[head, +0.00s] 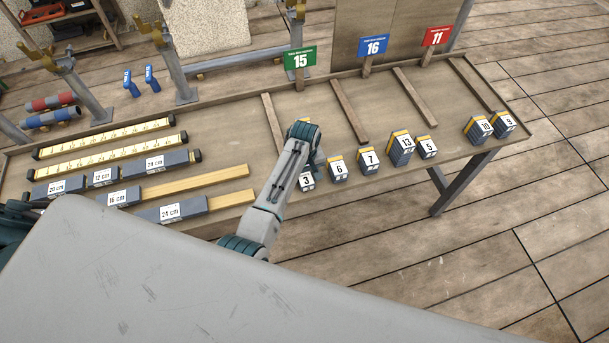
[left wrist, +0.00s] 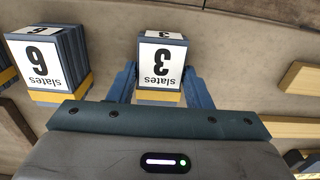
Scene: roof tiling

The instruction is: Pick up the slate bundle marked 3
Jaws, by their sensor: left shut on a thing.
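The slate bundle marked 3 (head: 307,182) is a small dark block with a white label and a yellow band, at the table's front edge in the head view. My left arm reaches over and partly covers it. In the left wrist view the bundle marked 3 (left wrist: 161,64) sits between the two blue fingers of my left gripper (left wrist: 161,90), which is shut on it. Whether the bundle touches the table cannot be told. My right gripper is not in view.
The bundle marked 6 (head: 339,170) stands just right of it, then bundles 7 (head: 369,161), 13 (head: 402,147), 5 (head: 427,148), 10 (head: 478,129) and 9 (head: 503,124). Labelled gauge blocks and yellow strips lie at the left. Signs 15 (head: 300,59), 16 (head: 373,46) and 11 (head: 436,37) stand behind.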

